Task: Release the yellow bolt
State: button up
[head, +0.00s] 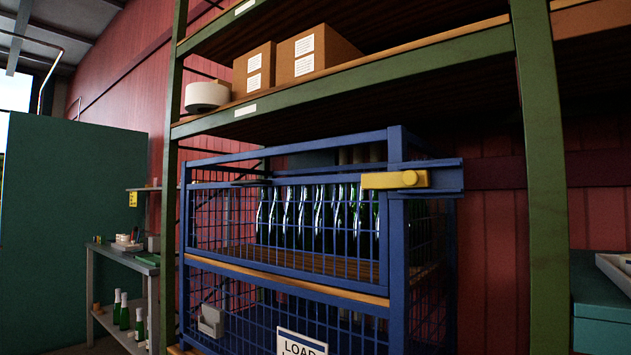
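The yellow bolt (395,180) is a short horizontal bar with a round knob at its right end. It sits at the top right front corner of the blue wire cage (397,240), across the corner post and in line with a blue plate (447,177) that reaches to the right. The cage front looks closed. Several dark green bottles (316,215) hang or stand inside on its upper level, behind the mesh. My gripper is not in view.
A green shelving rack (545,190) frames the cage, with its right upright close by. Cardboard boxes (318,52) and a white roll (207,95) stand on the shelf above. A side table (125,255) with bottles below stands left. A teal box (600,305) is at lower right.

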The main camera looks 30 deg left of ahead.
aim_at(408, 179)
jog(key=j+u, duration=0.1)
jog(key=u, duration=0.3)
jog(key=j+u, duration=0.1)
jog(key=u, duration=0.35)
